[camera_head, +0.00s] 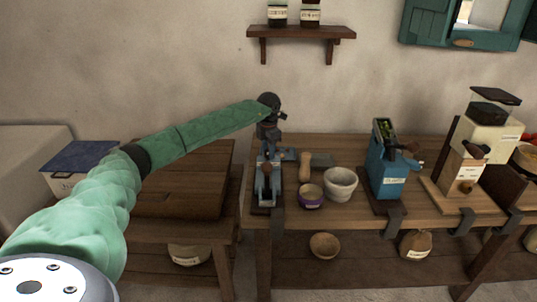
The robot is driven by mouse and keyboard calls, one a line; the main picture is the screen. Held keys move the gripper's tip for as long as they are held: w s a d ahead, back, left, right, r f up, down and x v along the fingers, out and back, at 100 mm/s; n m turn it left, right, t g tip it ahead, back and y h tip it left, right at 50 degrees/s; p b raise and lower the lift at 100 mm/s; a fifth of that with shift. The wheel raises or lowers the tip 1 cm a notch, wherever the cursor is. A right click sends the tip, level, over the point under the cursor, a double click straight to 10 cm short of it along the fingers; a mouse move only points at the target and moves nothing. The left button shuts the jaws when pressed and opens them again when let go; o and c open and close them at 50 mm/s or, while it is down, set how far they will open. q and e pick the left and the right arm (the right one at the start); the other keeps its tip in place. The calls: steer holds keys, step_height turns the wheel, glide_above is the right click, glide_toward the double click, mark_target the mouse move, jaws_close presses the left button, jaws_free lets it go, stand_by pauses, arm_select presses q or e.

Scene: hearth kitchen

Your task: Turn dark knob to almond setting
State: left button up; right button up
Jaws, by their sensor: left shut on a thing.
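A blue-grey metal device (267,187) stands on a dark base at the left end of the workbench. My left arm reaches in from the left, and its dark wrist bends down over the back of this device. My left gripper (270,132) is small and dark here, at the device's upper end, and is shut on a part there, which looks like the dark knob. The jaws cover that part, and no setting marks can be read. My right gripper is not in view.
A wooden pestle-like piece (305,166), a purple-banded bowl (311,196) and a pale mortar (341,184) stand just right of the device. Further right are a blue grinder (387,170) and a cream machine (484,140). A wooden shelf (300,32) hangs above.

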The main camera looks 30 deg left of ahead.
arm_select(q)
steer(key=shift+m+b, duration=0.4)
steer(key=shift+m, duration=0.3)
steer(key=shift+m+b, duration=1.35)
steer(key=shift+m, duration=0.75)
steer(key=shift+m+b, duration=0.3)
steer(key=shift+m, duration=0.2)
steer(key=shift+r, duration=0.1)
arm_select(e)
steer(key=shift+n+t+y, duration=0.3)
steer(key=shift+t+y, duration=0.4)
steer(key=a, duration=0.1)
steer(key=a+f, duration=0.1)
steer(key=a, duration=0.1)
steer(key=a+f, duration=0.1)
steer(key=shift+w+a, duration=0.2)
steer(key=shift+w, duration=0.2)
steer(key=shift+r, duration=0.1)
arm_select(q)
steer(key=o, duration=0.8)
steer(key=shift+o, duration=1)
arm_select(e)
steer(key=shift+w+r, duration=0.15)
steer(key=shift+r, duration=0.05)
